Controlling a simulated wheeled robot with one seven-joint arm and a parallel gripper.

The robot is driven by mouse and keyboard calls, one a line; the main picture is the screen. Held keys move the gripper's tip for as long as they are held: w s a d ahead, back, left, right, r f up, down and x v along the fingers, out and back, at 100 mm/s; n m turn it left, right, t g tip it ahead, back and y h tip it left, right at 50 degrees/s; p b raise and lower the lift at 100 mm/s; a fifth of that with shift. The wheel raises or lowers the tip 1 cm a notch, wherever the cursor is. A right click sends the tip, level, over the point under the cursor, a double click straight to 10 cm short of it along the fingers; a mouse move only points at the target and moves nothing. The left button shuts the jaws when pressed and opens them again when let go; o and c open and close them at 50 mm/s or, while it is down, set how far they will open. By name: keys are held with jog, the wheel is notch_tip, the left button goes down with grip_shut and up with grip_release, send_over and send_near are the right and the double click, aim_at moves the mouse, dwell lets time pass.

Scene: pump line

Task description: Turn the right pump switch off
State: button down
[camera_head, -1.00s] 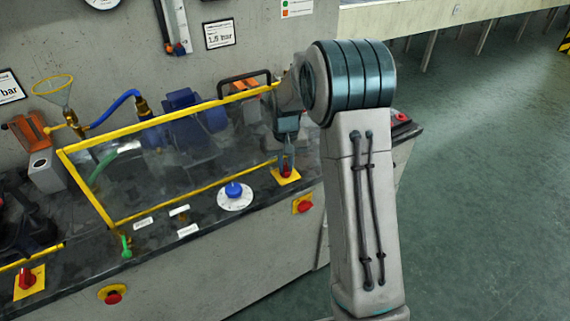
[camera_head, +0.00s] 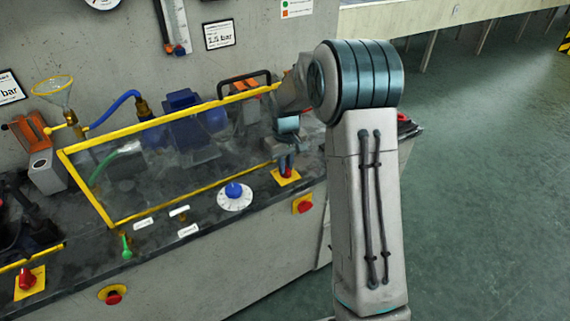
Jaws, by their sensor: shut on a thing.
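The right pump switch is a red knob (camera_head: 287,174) on a yellow square plate (camera_head: 285,180) on the bench top, right of the clear guard with the yellow frame. My gripper (camera_head: 287,168) points down over this switch and is shut on the red knob. The fingers hide much of the knob, so its exact angle is hard to tell. Another red switch (camera_head: 27,279) on a yellow plate sits at the far left of the bench.
The clear guard (camera_head: 170,172) stands just left of my gripper. A blue dial (camera_head: 233,190) on a white disc lies left of the switch. A red button (camera_head: 304,205) on yellow is on the bench front below. Open floor (camera_head: 480,200) lies to the right.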

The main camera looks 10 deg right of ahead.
jog(key=c, duration=1.4)
grip_release()
jog(key=shift+r, duration=0.15)
notch_tip(320, 180, up, 14)
jog(key=shift+f, duration=0.2)
jog(key=s+r+m+t+p, duration=0.1)
jog(key=s+m, duration=0.1)
jog(key=s, duration=1.2)
jog(key=s+r+m+t+p, duration=0.1)
jog(key=s+r+m+p, duration=0.1)
jog(key=s, duration=1.2)
jog(key=shift+r+t+p, duration=0.25)
jog(key=shift+t+p, duration=0.05)
jog(key=shift+t, duration=0.1)
